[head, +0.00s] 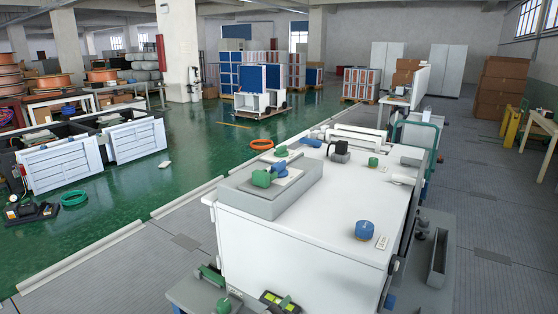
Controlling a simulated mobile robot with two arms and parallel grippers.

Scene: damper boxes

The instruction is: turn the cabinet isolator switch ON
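A large white cabinet (300,240) fills the front middle of the head view, with its top facing up. A round blue knob-like part (365,229) stands on the top near the front right, with a small white label plate (381,242) beside it. A grey block with a black part (338,150) stands near the back of the top. I cannot tell which part is the isolator switch, or its position. Neither of my grippers shows in this view.
A grey raised box (270,195) with green and blue parts sits on the cabinet's left side. A low grey-white kerb (100,255) runs along the left, beside the green floor. White louvred panels (60,168) stand at left. Grey floor (495,245) is open at right.

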